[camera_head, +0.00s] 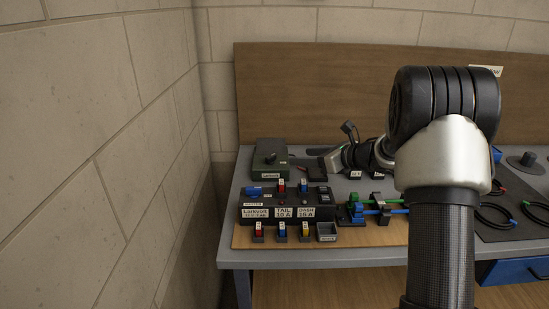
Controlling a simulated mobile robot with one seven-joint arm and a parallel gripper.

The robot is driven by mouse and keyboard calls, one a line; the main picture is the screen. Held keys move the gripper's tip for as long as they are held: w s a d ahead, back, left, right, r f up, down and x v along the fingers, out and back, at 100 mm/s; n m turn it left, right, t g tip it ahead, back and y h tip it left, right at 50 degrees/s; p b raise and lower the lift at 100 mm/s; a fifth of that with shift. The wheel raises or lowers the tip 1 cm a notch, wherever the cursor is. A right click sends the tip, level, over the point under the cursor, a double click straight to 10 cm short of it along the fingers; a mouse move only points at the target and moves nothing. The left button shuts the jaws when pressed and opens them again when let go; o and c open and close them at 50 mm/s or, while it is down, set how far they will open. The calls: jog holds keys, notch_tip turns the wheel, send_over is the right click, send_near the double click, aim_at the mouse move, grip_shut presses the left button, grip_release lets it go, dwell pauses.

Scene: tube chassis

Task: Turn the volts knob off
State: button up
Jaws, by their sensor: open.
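A dark green box (261,166) with a white label on its front stands at the back left of the bench. A black knob (270,158) sits on its top; no "volts" marking is readable, and I cannot tell its setting. My gripper (327,161) is to the right of this box, apart from it, pointing left. It is small and dark here, and its fingers are hard to make out. It looks empty. My arm's large links stand in front on the right.
A black fuse panel (285,208) with white labels, a blue switch (254,190) and coloured fuses lies in front of the box. Green and blue connectors (372,208) lie to its right. A wooden backboard (310,85) rises behind; a block wall (100,150) is left.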

aim_at(271, 157)
jog(key=x, duration=1.5)
jog(key=shift+d, duration=0.1)
jog(key=c, duration=1.1)
jog(key=shift+o, duration=0.2)
jog(key=f+m+b, duration=0.1)
jog(key=b, duration=0.2)
jog(key=shift+s+t+h+b, duration=0.15)
jog(key=shift+t+h+b, duration=0.2)
jog(key=shift+t+h, duration=0.05)
jog(key=b, duration=0.2)
jog(key=m+h+b, duration=0.1)
jog(key=shift+a+f+t+b, duration=0.1)
jog(key=shift+a+t+b, duration=0.2)
jog(key=shift+t+b, duration=0.1)
jog(key=m+h+b, duration=0.1)
jog(key=b, duration=0.1)
jog(key=m+t+h+b, duration=0.1)
jog(key=b, duration=0.1)
jog(key=shift+s+a+r, duration=0.15)
jog(key=shift+r, duration=0.1)
jog(key=shift+r+m+h+b, duration=0.25)
jog(key=shift+m+h+b, duration=0.4)
jog(key=shift+m+h, duration=0.35)
jog(key=shift+t+h, duration=0.3)
